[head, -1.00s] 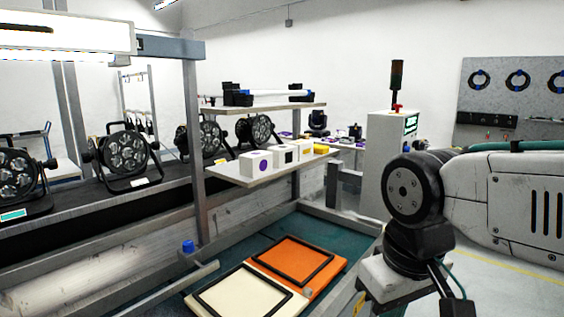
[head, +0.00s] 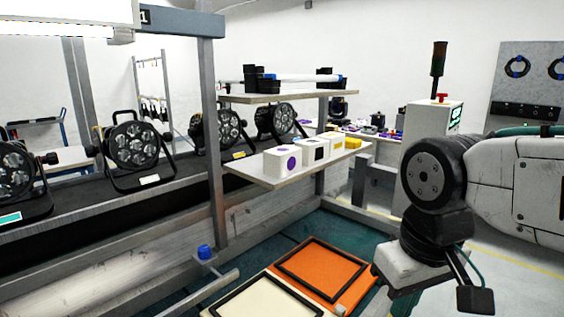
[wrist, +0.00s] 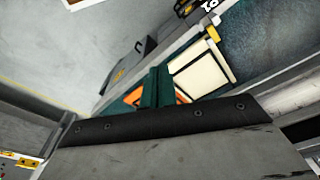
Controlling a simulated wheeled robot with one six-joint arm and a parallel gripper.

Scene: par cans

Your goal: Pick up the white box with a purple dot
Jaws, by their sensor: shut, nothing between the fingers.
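The white box with a purple dot (head: 282,163) stands upright on the lower shelf (head: 262,178), at the left end of a row of boxes. Its purple dot faces me. My gripper shows in the wrist view (wrist: 155,88) as dark green fingers close together, with nothing between them. It is well away from the box, which is not in the wrist view. In the head view my arm is at the right, apart from the shelf, and the fingertips are hard to make out.
Beside it stand a white box with a black mark (head: 314,152), one with a yellow mark (head: 334,144) and a yellow item (head: 352,143). An upper shelf (head: 330,92) hangs above. A metal post (head: 211,130) stands left. Orange (head: 345,291) and cream (head: 235,306) panels lie below.

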